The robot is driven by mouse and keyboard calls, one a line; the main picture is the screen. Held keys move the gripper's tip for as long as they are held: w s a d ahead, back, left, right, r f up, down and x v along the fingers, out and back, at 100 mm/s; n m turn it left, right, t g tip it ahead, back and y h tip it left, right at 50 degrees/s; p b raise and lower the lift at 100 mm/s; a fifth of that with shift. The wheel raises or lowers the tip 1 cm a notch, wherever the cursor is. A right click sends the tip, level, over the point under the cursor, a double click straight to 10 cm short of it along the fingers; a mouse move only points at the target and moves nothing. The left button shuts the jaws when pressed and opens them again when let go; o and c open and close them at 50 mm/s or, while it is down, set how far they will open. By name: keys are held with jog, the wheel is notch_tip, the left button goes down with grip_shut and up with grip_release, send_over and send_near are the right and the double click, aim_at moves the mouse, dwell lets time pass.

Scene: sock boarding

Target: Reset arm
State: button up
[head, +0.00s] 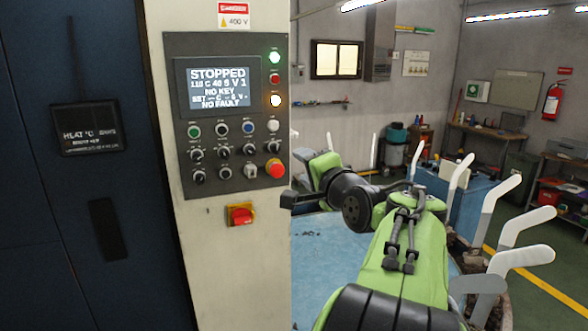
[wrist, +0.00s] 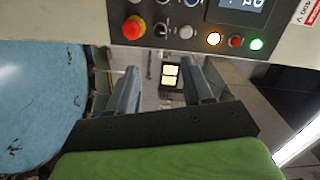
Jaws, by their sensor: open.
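My gripper (head: 290,198) reaches left toward the machine's control panel in the head view. In the wrist view both fingers of my gripper (wrist: 160,82) stand apart with nothing between them. The control panel (head: 225,108) is grey, and its display (head: 217,86) reads STOPPED, NO KEY and NO FAULT. The green lamp (head: 274,57) and the amber lamp (head: 275,101) glow. A red mushroom button (head: 275,170) sits at the lower right of the panel; it also shows in the wrist view (wrist: 133,28), beyond the fingers. I cannot tell the exact distance from fingers to panel.
A blue round table (head: 330,255) lies under my arm. Several white sock boards (head: 505,225) stand upright at the right, near my arm. A workbench (head: 490,135) and a fire extinguisher (head: 552,101) are farther back.

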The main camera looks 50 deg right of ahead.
jog(key=w+a+f+n+g+y, duration=0.1)
jog(key=a+f+n+g+y, duration=0.15)
jog(key=a+f+n, duration=0.65)
jog(key=a+f+n+g+y, duration=0.2)
jog(key=a+y, duration=0.1)
jog(key=a, duration=1.2)
jog(key=s+a+f+n+g+y, duration=0.1)
jog(key=s+a+f+n+g, duration=0.1)
jog(key=s+a+f+n, duration=0.2)
jog(key=s+a+f+n+g, duration=0.3)
jog(key=s+a+f+n, duration=0.2)
jog(key=s, duration=0.6)
notch_tip(320, 180, down, 3)
jog(key=shift+s+r+y, duration=0.2)
jog(key=shift+y, duration=0.15)
jog(key=shift+r+g, duration=0.1)
jog(key=shift+g, duration=0.15)
